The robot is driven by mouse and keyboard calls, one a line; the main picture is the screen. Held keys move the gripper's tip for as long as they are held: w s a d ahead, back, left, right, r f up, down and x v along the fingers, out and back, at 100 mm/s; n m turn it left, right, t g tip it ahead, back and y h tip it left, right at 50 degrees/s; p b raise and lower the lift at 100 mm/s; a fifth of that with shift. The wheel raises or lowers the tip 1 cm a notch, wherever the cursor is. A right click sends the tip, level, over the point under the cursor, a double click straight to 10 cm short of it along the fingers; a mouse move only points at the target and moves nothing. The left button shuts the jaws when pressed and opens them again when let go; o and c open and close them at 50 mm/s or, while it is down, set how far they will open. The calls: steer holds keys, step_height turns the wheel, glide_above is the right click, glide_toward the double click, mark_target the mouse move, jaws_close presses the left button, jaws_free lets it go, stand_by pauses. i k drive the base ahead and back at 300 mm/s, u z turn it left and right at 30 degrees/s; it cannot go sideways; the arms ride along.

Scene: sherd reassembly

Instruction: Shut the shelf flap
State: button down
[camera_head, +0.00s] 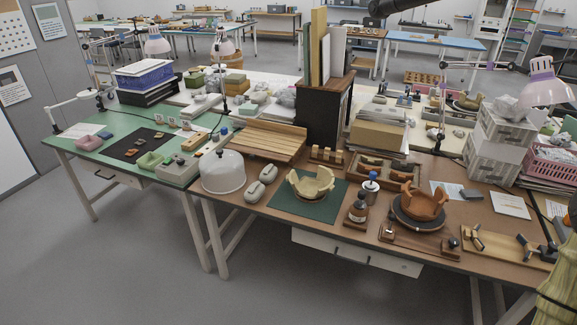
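A dark brown wooden cabinet (323,112) stands at the back of the brown table, with tall boards (320,48) upright on its top. A light wooden slatted panel (262,141) lies tilted at low height just left of the cabinet. I cannot tell whether this panel is the shelf flap or whether it is joined to the cabinet. No other flap can be made out. My gripper is not in view.
A clear white dome (222,172), a cream broken bowl (311,184) on a green mat (307,207), and a terracotta bowl (421,203) stand in front. White boxes (497,140) and a pink crate (553,164) are at right. The grey floor (290,285) in front is clear.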

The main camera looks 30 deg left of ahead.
mark_target(254, 153)
steer(key=k, duration=0.65)
steer(key=u, duration=1.35)
steer(key=i, duration=0.5)
steer(key=u, duration=0.05)
